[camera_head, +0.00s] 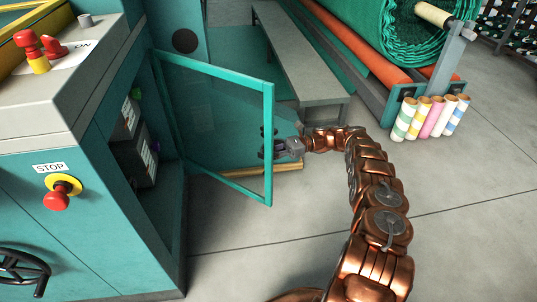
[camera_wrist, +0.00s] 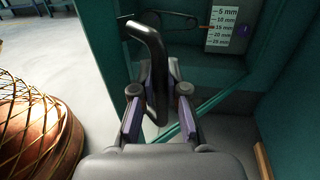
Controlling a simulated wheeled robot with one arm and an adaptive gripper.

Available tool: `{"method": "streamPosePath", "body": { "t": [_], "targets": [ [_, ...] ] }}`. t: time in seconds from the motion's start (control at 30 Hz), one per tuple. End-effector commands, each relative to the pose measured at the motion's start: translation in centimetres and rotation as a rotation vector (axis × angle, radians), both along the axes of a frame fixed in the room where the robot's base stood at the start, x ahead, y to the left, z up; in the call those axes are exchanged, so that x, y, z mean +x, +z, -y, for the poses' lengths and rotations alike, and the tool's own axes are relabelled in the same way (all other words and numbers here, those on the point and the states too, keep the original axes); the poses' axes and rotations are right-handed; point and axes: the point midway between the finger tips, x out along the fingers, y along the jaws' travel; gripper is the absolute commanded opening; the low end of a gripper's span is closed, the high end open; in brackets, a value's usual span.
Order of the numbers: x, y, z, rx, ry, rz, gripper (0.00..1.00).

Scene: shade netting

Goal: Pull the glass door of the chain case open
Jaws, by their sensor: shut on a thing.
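The glass door (camera_head: 270,100) has a teal frame and a clear pane. In the head view it stands swung out from the open chain case (camera_head: 172,205), hinged on its left side. Dark boxes (camera_head: 140,155) show inside the case. My gripper (camera_head: 272,148) is at the free right edge of the door, partly seen through the glass. In the wrist view, the black curved door handle (camera_wrist: 150,38) passes between the fingers of my gripper (camera_wrist: 160,88), which is shut on it. The exact contact of the pads is partly hidden.
A red stop button (camera_head: 58,196) and a handwheel (camera_head: 22,270) are on the machine's front. A grey bench (camera_head: 300,70) stands behind the door. Striped rolls (camera_head: 430,118) stand at right. A size chart (camera_wrist: 224,27) shows in the wrist view. The floor in front is clear.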

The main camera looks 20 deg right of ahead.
Motion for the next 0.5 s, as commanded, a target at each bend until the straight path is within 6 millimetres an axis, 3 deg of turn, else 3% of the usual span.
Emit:
{"method": "streamPosePath", "body": {
  "t": [0.23, 0.27, 0.5],
  "targets": [
    [-0.11, 0.03, 0.24, 0.001, -0.002, -0.002, 0.00],
    [-0.10, 0.04, 0.24, 0.001, -0.002, -0.002, 0.16],
    [-0.02, 0.04, -0.07, 0.001, 0.002, -0.001, 0.39]
  ]
}}
